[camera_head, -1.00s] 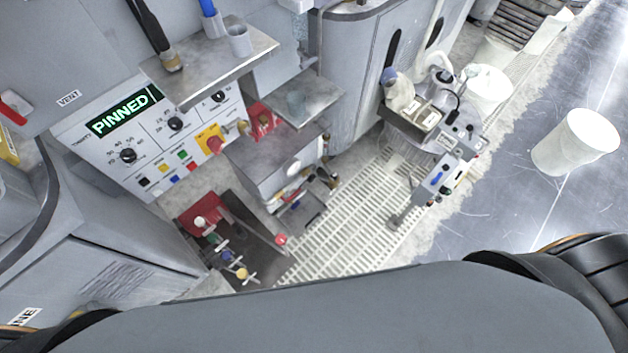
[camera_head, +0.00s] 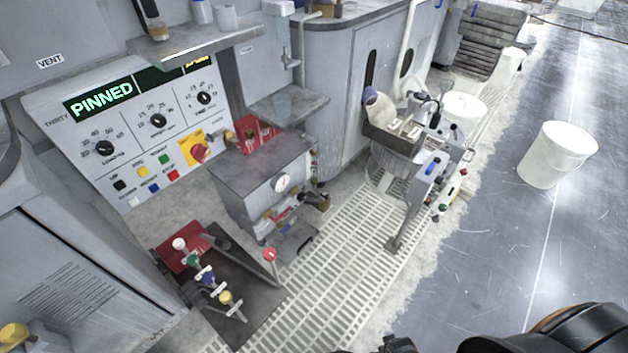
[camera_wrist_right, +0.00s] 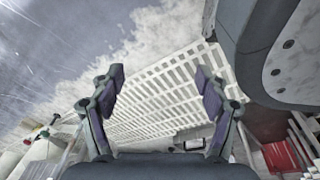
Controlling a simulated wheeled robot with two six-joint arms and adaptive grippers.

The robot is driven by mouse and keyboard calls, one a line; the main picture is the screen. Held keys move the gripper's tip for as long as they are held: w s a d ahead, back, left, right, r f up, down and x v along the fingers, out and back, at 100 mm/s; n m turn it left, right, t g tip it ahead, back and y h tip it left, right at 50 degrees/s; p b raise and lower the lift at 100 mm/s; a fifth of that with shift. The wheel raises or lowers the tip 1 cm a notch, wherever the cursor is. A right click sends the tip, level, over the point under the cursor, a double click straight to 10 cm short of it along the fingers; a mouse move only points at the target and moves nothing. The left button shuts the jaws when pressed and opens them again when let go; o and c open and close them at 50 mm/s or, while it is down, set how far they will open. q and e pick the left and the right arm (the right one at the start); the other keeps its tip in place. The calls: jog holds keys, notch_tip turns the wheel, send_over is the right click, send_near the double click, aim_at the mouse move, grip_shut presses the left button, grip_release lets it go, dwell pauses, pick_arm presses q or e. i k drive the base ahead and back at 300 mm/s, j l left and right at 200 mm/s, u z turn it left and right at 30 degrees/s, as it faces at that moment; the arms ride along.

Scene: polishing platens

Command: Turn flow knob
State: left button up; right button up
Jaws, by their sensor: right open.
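A sloped white control panel (camera_head: 130,145) at the left of the head view carries three black dials: a left dial (camera_head: 104,148), a middle dial (camera_head: 158,121) and a right dial (camera_head: 204,98). Their small labels are too blurred for me to tell which is the flow knob. A display (camera_head: 100,101) above them reads "PINNED" in green. My right gripper (camera_wrist_right: 160,78) is open and empty in the right wrist view, above the pale floor grating (camera_wrist_right: 160,100). No dial shows between its fingers. My left gripper is not in view.
A red knob on a yellow plate (camera_head: 198,151) and several coloured buttons share the panel. A metal shelf (camera_head: 205,42) overhangs it. A grey box with a gauge (camera_head: 262,170) and coloured valves (camera_head: 208,278) stand nearby. A white bin (camera_head: 557,155) stands on the open floor at right.

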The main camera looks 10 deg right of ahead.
aim_at(301, 198)
jog(key=i+l+u, duration=0.15)
jog(key=u, duration=0.2)
jog(key=i+l+u, duration=0.1)
jog(key=l+u, duration=0.25)
jog(key=i+l+u, duration=0.1)
jog(key=l+u, duration=0.25)
